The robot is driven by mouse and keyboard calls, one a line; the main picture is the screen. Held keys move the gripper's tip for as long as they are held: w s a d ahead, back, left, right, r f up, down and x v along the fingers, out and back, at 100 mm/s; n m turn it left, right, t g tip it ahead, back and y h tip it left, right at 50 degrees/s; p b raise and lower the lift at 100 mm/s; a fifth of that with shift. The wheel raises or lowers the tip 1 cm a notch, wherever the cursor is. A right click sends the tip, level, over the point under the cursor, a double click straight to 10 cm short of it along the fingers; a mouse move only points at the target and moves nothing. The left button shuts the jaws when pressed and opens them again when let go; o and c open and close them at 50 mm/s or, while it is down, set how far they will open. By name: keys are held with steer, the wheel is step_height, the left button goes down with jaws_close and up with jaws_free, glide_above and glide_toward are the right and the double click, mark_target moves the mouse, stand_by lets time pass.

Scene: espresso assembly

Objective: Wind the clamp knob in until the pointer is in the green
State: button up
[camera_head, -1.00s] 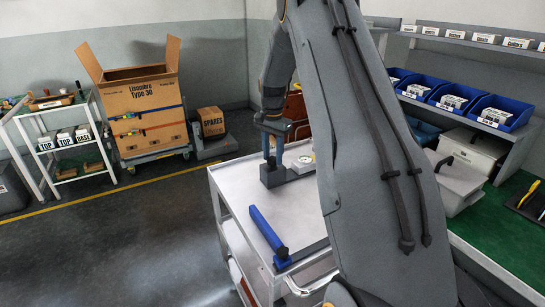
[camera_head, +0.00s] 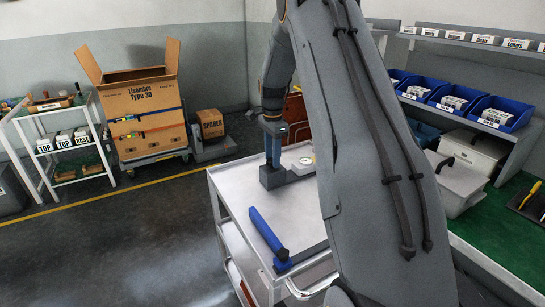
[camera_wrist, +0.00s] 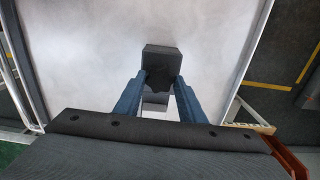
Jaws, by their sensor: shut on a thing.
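The clamp is a dark grey block (camera_head: 274,178) with a low arm, standing on the light-topped trolley (camera_head: 236,182). It also shows in the wrist view (camera_wrist: 161,53). A round white dial (camera_head: 305,161) lies at its right end. It is too small for me to read the pointer or see any green. My gripper (camera_head: 273,162) points down over the left end of the clamp. In the wrist view its blue fingers (camera_wrist: 160,86) are shut on a dark part at the block, which I take for the knob. The fingers hide most of it.
My arm hides the trolley's right side.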

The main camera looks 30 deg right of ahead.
steer(key=o, duration=1)
steer(key=shift+o, duration=0.2)
steer(key=shift+r, duration=0.1)
step_height(320, 180, up, 8)
steer(key=shift+f+b, duration=0.15)
steer(key=shift+b, duration=0.7)
steer(key=shift+a, duration=0.1)
steer(key=s+a+f+n, duration=0.2)
steer(key=s+a+n, duration=0.4)
steer(key=s, duration=0.4)
steer(key=s+a+f+n, duration=0.2)
steer(key=s+a+n, duration=0.4)
steer(key=s, duration=0.5)
steer(key=s+a+f+n, duration=0.2)
steer(key=s+a+n, duration=0.3)
steer(key=s, duration=0.6)
steer(key=a, duration=0.2)
steer(key=shift+s+a+f+n+t, duration=0.15)
steer(key=shift+s+a+n+t, duration=0.15)
steer(key=shift+a+n, duration=0.1)
